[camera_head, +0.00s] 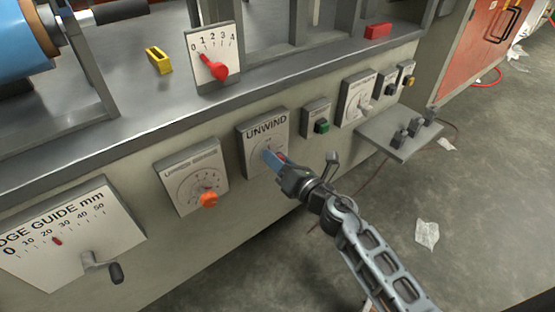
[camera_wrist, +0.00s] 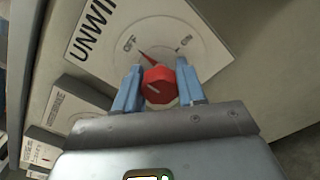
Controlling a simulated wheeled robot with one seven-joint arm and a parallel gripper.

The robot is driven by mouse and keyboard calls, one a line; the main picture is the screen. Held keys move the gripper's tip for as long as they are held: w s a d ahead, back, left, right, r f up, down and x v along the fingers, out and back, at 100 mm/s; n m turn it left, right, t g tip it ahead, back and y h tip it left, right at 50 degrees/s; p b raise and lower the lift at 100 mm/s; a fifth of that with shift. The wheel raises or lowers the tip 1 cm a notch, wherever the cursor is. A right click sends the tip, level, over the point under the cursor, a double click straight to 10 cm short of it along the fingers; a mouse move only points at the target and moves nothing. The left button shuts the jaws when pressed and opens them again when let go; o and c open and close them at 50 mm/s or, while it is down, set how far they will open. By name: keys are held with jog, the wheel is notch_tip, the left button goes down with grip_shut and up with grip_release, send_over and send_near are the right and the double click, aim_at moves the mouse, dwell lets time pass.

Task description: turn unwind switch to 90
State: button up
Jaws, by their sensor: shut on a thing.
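The unwind switch is a red knob on a light grey plate marked UNWIND (camera_head: 266,122), on the front of the machine. In the wrist view the red knob (camera_wrist: 158,86) has a thin red pointer at the OFF mark, with ON to its right. My gripper (camera_head: 275,159) is at the plate, with its blue fingers on both sides of the knob. In the wrist view my gripper (camera_wrist: 157,88) is closed around the knob. In the head view the fingers hide most of the knob.
Left of the plate is a dial with an orange knob (camera_head: 208,199). An edge guide plate with a crank (camera_head: 102,268) is further left. Right are a green button (camera_head: 322,126), another dial plate (camera_head: 357,98) and a small shelf with levers (camera_head: 402,138). The floor in front is mostly open.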

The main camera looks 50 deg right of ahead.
jog(key=shift+c, duration=0.8)
jog(key=m+p, duration=0.2)
jog(key=m, duration=0.2)
jog(key=shift+r, duration=0.1)
jog(key=m+p, duration=0.2)
jog(key=m, duration=0.2)
jog(key=shift+m, duration=0.3)
jog(key=m+p, duration=0.2)
jog(key=m, duration=0.3)
jog(key=shift+p, duration=0.3)
jog(key=shift+f+m+p, duration=0.2)
jog(key=shift+m+p, duration=0.7)
jog(key=shift+m, duration=1.2)
jog(key=shift+f, duration=0.1)
